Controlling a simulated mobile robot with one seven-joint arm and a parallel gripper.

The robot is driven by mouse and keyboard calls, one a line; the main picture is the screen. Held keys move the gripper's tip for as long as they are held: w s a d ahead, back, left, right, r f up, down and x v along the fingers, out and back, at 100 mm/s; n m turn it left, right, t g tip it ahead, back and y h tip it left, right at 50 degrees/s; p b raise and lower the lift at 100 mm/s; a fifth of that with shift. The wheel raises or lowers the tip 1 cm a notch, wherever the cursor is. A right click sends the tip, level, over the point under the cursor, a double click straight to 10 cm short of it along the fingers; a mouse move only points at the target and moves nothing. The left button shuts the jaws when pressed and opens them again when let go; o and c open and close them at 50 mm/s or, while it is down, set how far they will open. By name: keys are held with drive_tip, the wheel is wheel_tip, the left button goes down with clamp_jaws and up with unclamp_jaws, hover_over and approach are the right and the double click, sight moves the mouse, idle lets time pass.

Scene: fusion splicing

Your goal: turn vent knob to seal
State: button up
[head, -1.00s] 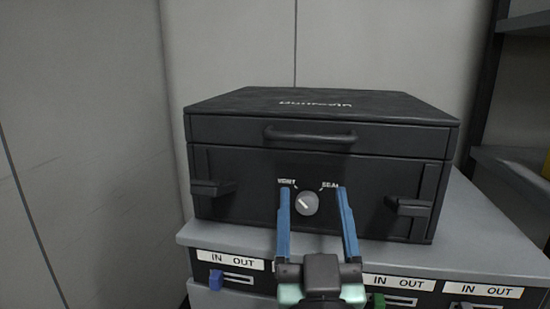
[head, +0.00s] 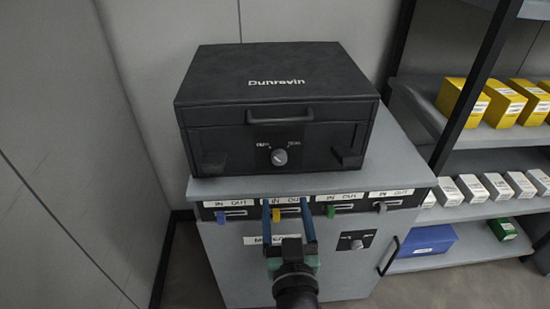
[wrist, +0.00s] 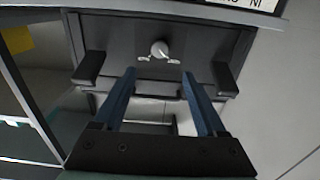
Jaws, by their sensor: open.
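The vent knob (head: 279,157) is a small round grey dial on the front of a black case (head: 215,140), between two small white labels. Its pointer is too small to read surely. In the wrist view the knob (wrist: 160,48) appears upside down, beyond my fingertips and roughly centred between them. My gripper (head: 286,203) has two blue fingers, spread apart and empty. In the head view it shows below the knob, in front of the cabinet's slot row. In the wrist view my gripper (wrist: 158,74) is apart from the knob.
Shelves (head: 465,212) with boxes stand to the right, a wall to the left.

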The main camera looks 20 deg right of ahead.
sight(280, 161)
drive_tip(key=x, duration=1.2)
drive_tip(key=shift+w+d, duration=0.15)
drive_tip(key=shift+w, duration=0.05)
clamp_jaws()
